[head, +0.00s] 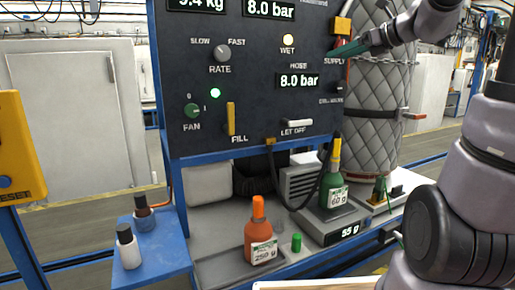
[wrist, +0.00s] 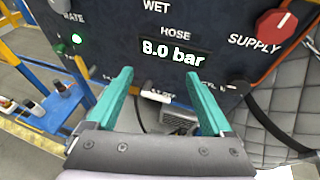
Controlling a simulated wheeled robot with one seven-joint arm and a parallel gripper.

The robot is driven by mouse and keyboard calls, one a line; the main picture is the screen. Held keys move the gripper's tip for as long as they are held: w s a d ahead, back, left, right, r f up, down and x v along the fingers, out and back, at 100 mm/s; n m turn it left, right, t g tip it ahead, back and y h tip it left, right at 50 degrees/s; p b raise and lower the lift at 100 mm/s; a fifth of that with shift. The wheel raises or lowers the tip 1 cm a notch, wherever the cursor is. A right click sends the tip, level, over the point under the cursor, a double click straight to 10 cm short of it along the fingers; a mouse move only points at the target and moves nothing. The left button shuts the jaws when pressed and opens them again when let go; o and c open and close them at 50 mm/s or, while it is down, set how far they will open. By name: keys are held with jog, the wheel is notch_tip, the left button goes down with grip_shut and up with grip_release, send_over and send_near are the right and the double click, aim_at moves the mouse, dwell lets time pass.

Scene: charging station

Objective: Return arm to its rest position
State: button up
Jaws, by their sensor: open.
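My gripper (wrist: 160,95) is open and empty in the wrist view, its two teal fingers apart in front of the dark control panel (wrist: 110,25). In the head view my gripper (head: 345,49) is at the upper right, by the panel's right edge near the SUPPLY label, and my arm reaches in from the right. The red SUPPLY knob (wrist: 277,21) shows clear of the fingers in the wrist view. The HOSE display (wrist: 172,52) reads 8.0 bar, and it also shows in the head view (head: 297,81). The white LET OFF lever (wrist: 155,95) shows between the fingers.
An orange bottle (head: 259,235) stands on the bench, and a green bottle (head: 335,190) is on the scale (head: 340,232) reading 55 g. A quilted cylinder (head: 375,100) stands right of the panel. Two small bottles are on the blue side shelf (head: 165,262). A yellow box (head: 18,145) is at left.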

jog(key=s+a+f+n+g+h, duration=0.1)
jog(key=s+f+n+h, duration=0.2)
jog(key=s+n, duration=0.8)
jog(key=s+a+f+n+g+h, duration=0.1)
jog(key=s+f+n+g+h, duration=0.1)
jog(key=s+f+n+h, duration=0.2)
jog(key=s+f+n, duration=0.3)
jog(key=s+n, duration=0.4)
jog(key=n, duration=0.2)
jog(key=shift+s+f+g, duration=0.25)
jog(key=shift+f+g, duration=0.05)
